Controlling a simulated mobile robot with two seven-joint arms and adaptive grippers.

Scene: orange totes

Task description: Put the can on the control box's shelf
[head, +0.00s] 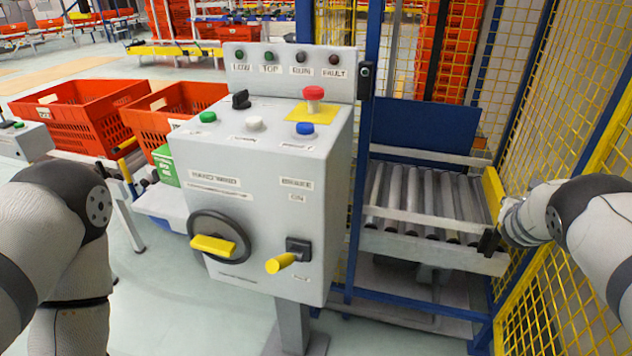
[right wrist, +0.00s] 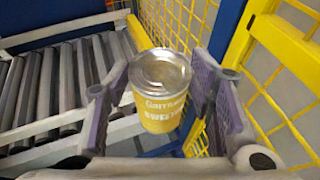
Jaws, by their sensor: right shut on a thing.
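The can (right wrist: 163,92) has a silver lid and a yellow label with white lettering. It stands nearly upright between the two purple-grey fingers of my right gripper (right wrist: 160,80), which is shut on it. In the head view my right forearm reaches in from the right beside the roller conveyor, and I cannot make out the can there. The grey control box (head: 262,170) stands on a post in the middle. Its top carries coloured buttons, with a raised lamp panel (head: 290,70) behind. I cannot tell which surface is its shelf. My left arm shows at the left, but its gripper is out of view.
The roller conveyor (head: 423,205) stands right of the box, behind a blue post (head: 366,130). Yellow mesh fencing (head: 575,110) closes the right side. Orange totes (head: 75,112) stand at the left. A red button (head: 313,93), a handwheel (head: 220,238) and a yellow lever (head: 281,262) stick out from the box.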

